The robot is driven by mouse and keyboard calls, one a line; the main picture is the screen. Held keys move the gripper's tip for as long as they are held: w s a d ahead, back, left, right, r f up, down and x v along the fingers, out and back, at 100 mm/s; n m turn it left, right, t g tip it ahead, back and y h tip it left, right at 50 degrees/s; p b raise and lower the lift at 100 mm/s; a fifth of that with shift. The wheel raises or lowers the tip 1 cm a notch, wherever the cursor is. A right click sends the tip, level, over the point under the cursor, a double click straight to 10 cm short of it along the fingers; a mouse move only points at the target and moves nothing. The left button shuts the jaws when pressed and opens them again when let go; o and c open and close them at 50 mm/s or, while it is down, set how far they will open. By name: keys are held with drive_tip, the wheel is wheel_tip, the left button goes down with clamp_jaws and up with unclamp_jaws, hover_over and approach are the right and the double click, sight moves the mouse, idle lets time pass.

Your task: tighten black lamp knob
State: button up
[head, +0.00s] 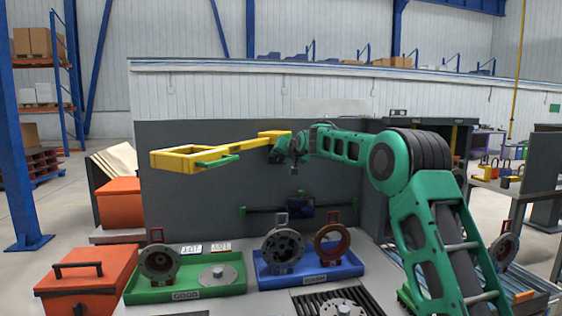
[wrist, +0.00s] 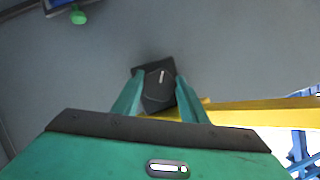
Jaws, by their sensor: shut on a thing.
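The black lamp knob (wrist: 157,92), with a white line on its face, shows in the wrist view at the upper middle. My gripper (wrist: 159,78) has its two green fingers on either side of it, shut on it. The knob sits beside a yellow lamp arm (wrist: 250,114) that runs off to the right. In the head view my gripper (head: 282,152) is at the right end of the yellow lamp arm (head: 225,146), in front of the grey panel. The knob is hidden there by my gripper. The lamp's yellow frame (head: 178,160) and green bar (head: 217,160) stick out to the left.
A green tray (head: 185,291) and a blue tray (head: 309,276) with round metal parts stand on the bench below. An orange toolbox (head: 88,281) stands at the left. A small dark screen (head: 300,207) is on the grey panel (head: 215,205). The air between lamp and trays is clear.

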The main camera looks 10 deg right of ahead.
drive_tip(key=m, duration=0.1)
drive_tip(key=m+y, duration=0.2)
drive_tip(key=m, duration=0.1)
drive_tip(key=shift+d+f+t, duration=0.25)
drive_tip(key=shift+f+t, duration=0.05)
drive_tip(key=shift+f, duration=0.1)
drive_tip(key=shift+a+m+t+y, duration=0.1)
drive_tip(key=shift+m+t+y, duration=0.65)
drive_tip(key=shift+m, duration=1.05)
drive_tip(key=o, duration=1)
drive_tip(key=shift+f, duration=0.1)
drive_tip(key=shift+r+y, duration=0.25)
drive_tip(key=shift+s+d+r, duration=0.1)
drive_tip(key=shift+s+d, duration=0.1)
drive_tip(key=shift+s, duration=0.2)
drive_tip(key=v, duration=0.9)
drive_tip(key=shift+s, duration=0.35)
